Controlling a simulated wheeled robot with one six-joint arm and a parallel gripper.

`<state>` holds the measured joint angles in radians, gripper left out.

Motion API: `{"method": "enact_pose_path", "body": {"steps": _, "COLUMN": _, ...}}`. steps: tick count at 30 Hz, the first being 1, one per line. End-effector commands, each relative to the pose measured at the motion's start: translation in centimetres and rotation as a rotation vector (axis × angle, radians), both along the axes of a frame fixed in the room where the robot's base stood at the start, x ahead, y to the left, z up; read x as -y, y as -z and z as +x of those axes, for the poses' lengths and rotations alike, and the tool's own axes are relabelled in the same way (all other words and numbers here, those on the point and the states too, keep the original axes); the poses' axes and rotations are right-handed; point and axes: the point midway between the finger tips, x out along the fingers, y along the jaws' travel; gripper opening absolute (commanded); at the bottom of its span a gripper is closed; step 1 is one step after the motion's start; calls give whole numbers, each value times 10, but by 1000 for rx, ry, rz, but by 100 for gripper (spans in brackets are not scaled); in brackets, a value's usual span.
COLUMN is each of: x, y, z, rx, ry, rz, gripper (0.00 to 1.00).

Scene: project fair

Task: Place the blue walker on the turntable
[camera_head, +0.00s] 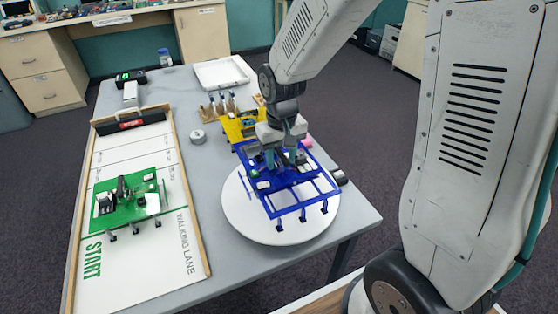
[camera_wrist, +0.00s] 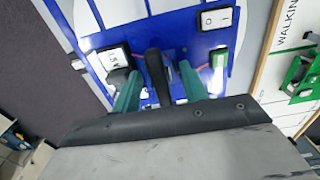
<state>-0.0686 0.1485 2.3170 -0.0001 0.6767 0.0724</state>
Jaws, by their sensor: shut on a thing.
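The blue walker (camera_head: 282,180) is a flat blue frame with several thin legs, over the white round turntable (camera_head: 243,216). My gripper (camera_head: 286,158) reaches down onto the walker from above. In the wrist view, the teal fingers of my gripper (camera_wrist: 158,88) are closed around a black upright handle (camera_wrist: 154,64) on the blue walker (camera_wrist: 185,28). The walker looks roughly level. Its front legs appear above the turntable's surface; whether the feet touch it I cannot tell. The walker's far part is partly hidden by my gripper.
A yellow walker (camera_head: 238,127) stands just behind the turntable. A green walker (camera_head: 128,203) is on the walking lane board (camera_head: 170,268) at left. A small grey round item (camera_head: 198,137), a wooden rack (camera_head: 210,114) and a white tray (camera_head: 221,72) are on the table.

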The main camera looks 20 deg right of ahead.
Motion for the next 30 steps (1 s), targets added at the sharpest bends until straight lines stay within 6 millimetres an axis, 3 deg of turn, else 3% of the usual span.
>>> {"method": "enact_pose_path", "body": {"steps": 3, "x": 2, "y": 1, "z": 5, "rx": 1, "ry": -1, "rz": 0, "gripper": 16}}
{"method": "enact_pose_path", "body": {"steps": 12, "x": 1, "y": 34, "z": 4, "rx": -1, "ry": -2, "rz": 0, "gripper": 16}}
{"method": "enact_pose_path", "body": {"steps": 24, "x": 0, "y": 39, "z": 4, "rx": 0, "ry": -4, "rz": 0, "gripper": 16}}
{"method": "enact_pose_path", "body": {"steps": 25, "x": 0, "y": 39, "z": 4, "rx": 0, "ry": -4, "rz": 0, "gripper": 52}}
{"method": "enact_pose_path", "body": {"steps": 26, "x": 0, "y": 39, "z": 4, "rx": 0, "ry": -4, "rz": 0, "gripper": 60}}
{"method": "enact_pose_path", "body": {"steps": 27, "x": 0, "y": 39, "z": 4, "rx": 0, "ry": -4, "rz": 0, "gripper": 65}}
{"method": "enact_pose_path", "body": {"steps": 30, "x": 0, "y": 39, "z": 4, "rx": 0, "ry": -4, "rz": 0, "gripper": 65}}
